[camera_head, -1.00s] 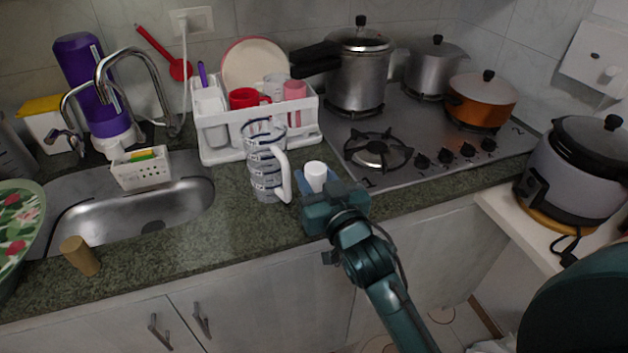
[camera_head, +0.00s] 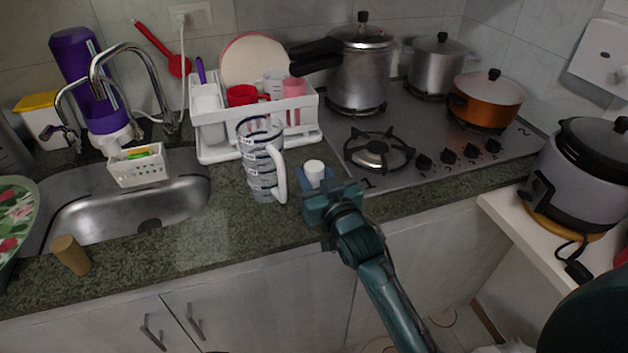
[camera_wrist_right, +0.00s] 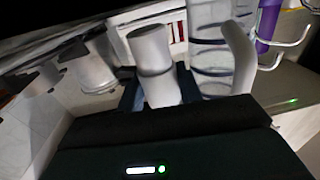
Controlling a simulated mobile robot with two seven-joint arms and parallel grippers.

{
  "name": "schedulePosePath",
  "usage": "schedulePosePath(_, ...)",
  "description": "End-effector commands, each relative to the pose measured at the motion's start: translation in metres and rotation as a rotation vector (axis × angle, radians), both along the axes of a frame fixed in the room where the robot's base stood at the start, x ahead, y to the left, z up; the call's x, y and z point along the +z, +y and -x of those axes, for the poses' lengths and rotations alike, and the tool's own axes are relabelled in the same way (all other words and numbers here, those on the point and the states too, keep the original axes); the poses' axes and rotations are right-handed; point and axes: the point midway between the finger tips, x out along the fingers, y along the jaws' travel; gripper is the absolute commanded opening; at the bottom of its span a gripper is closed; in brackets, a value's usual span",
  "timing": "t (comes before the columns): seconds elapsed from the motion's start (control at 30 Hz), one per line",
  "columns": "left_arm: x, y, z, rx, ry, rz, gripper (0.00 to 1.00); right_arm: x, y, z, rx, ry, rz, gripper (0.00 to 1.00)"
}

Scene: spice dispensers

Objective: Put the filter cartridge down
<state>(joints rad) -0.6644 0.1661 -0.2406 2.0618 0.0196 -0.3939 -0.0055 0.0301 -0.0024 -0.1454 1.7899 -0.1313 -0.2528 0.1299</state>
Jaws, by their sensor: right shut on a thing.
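The filter cartridge, a white cylinder (camera_head: 314,172), stands roughly upright at the counter's front part, between the measuring jug (camera_head: 262,162) and the stove. My right gripper (camera_head: 318,186) is shut on it, with blue finger parts around its lower portion. In the right wrist view the cartridge (camera_wrist_right: 152,62) rises between the dark fingers (camera_wrist_right: 155,98). Its lower end is hidden, so I cannot tell whether it touches the counter. My left gripper is not in view.
The clear jug stands close to the left of the cartridge. A white dish rack (camera_head: 222,150) is behind it. The stove (camera_head: 415,165) with pots lies to the right. The counter (camera_head: 200,245) left of the jug is clear.

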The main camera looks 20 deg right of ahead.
Motion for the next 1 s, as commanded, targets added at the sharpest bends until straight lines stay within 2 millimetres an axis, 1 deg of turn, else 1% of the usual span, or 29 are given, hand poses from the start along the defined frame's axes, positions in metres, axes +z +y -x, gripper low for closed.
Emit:
schedulePosePath(0.03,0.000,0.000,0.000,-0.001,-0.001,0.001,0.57,-0.007,0.000,0.000,0.000,0.001,-0.001,0.12)
schedulePosePath(0.1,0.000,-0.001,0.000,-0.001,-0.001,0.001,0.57,-0.013,0.000,0.000,0.000,0.001,-0.001,0.12)
schedulePosePath(0.37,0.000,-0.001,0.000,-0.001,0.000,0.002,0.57,-0.013,0.000,0.000,0.000,-0.002,-0.001,0.12)
schedulePosePath(0.5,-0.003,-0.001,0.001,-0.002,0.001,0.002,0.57,-0.018,0.000,0.000,0.000,-0.001,-0.001,0.12)
schedulePosePath(0.53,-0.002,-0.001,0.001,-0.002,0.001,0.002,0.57,-0.017,0.000,0.000,0.000,-0.001,-0.001,0.38)
schedulePosePath(0.77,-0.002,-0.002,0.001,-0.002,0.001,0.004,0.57,-0.016,0.000,0.000,0.000,-0.001,0.000,0.57)
schedulePosePath(1.0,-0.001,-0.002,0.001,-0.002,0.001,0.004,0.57,-0.016,0.000,0.000,0.000,-0.001,0.000,0.57)
